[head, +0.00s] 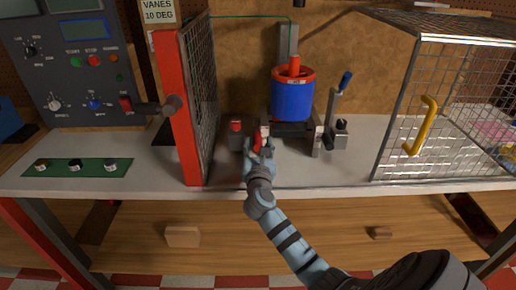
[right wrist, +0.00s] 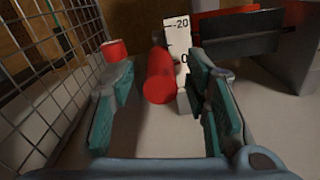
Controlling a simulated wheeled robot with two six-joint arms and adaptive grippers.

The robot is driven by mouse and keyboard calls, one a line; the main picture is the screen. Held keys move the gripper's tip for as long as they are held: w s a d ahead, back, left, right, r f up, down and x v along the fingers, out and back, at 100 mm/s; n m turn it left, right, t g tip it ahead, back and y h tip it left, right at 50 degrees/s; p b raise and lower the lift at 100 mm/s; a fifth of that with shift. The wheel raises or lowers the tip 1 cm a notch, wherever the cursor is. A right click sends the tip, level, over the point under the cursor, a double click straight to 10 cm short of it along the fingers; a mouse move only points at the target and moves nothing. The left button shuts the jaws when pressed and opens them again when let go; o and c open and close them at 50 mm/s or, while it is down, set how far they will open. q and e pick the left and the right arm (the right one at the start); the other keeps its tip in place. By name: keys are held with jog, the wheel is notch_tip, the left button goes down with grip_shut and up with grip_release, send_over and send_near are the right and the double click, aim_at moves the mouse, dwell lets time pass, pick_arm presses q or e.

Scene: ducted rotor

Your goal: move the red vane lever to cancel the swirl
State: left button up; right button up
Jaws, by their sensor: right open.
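The red vane lever (head: 257,141) stands at the front left of the rotor stand. In the right wrist view the lever (right wrist: 159,78) is a red rounded rod pointing toward the camera. A white scale plate (right wrist: 177,38) marked -20 and 0 stands behind it, with the lever's end just left of the 0. My right gripper (head: 260,152) is at the lever. Its teal-padded fingers are open, one on each side of the lever, with gaps visible. The blue ducted rotor (head: 292,100) with a red rim stands above and behind. My left gripper is not in view.
A red-framed mesh door (head: 186,120) stands open close to the left of my right gripper. A wire cage (head: 395,110) with a yellow handle (head: 424,124) is at the right. A blue-handled lever (head: 345,84) is beside the rotor. A control panel (head: 75,60) is at the left.

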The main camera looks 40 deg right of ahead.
jog(key=shift+s, duration=0.1)
grip_shut()
jog(key=shift+f, duration=1.3)
grip_release()
jog(key=shift+d, duration=0.1)
jog(key=v, duration=1.2)
